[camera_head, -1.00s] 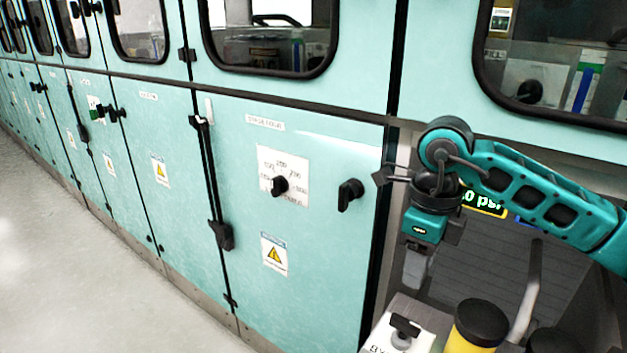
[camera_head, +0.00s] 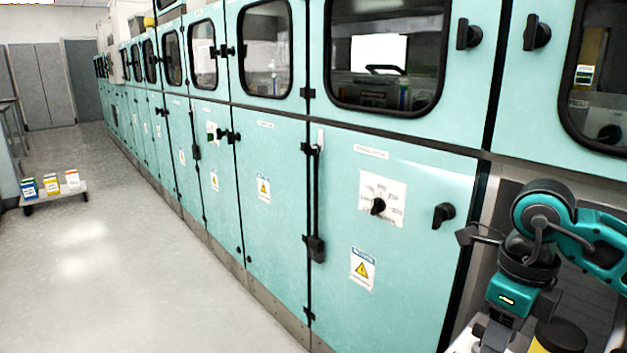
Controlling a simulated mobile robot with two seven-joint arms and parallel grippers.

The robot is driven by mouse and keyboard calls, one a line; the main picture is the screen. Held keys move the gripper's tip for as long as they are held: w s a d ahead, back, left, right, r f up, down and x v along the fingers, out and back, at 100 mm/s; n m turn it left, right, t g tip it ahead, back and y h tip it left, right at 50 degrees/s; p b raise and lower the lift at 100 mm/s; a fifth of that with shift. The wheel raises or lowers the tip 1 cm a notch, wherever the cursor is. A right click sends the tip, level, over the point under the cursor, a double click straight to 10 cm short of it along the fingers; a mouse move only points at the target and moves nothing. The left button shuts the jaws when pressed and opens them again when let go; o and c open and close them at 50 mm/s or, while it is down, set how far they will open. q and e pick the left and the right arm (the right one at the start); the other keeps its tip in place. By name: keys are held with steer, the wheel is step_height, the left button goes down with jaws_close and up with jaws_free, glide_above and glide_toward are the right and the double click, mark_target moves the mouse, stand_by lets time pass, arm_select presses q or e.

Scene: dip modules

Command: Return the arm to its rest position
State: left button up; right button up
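My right arm, teal and black, comes in from the right edge in the head view. My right gripper (camera_head: 493,335) is at the bottom edge, above a white-topped surface and close to a black knob. Its fingers are small and partly cut off, so I cannot see whether they are open or shut. My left arm and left gripper are not in view.
A long row of teal cabinets (camera_head: 275,210) with windows, handles and dark knobs runs from the right into the distance. A low cart (camera_head: 55,196) with several containers stands at far left. The pale floor (camera_head: 130,270) between them is clear. A yellow, black-capped container (camera_head: 560,337) stands near my gripper.

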steer(key=s+a+g+y+p, duration=0.1)
steer(key=s+a+y, duration=0.2)
steer(key=a+y, duration=0.35)
steer(key=s+a+g+y+p, duration=0.1)
steer(key=s+a+g+y, duration=0.15)
steer(key=a, duration=0.75)
steer(key=w+a+r+m+t+y+p, duration=0.1)
steer(key=a+r+m+t+y+p, duration=0.2)
steer(key=a+r+m+t+y, duration=0.55)
steer(key=w+d+f+m+t+h+p, duration=0.2)
steer(key=d+f+m+t+h, duration=0.35)
steer(key=m, duration=0.65)
steer(key=w+d+f+m+t+h+p, duration=0.1)
steer(key=w+d+f+m+t+h, duration=0.25)
steer(key=d+m+t, duration=0.6)
arm_select(q)
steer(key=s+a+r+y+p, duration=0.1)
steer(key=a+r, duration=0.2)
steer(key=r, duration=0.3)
steer(key=shift+p, duration=0.35)
arm_select(e)
steer(key=s+d+f+m+g+h, duration=0.2)
steer(key=s+f+m+g+h, duration=0.4)
steer(key=f, duration=1)
steer(key=s+m+g, duration=0.3)
steer(key=s+m, duration=0.2)
steer(key=s, duration=0.1)
steer(key=shift+f+h, duration=0.25)
steer(key=shift+h, duration=0.1)
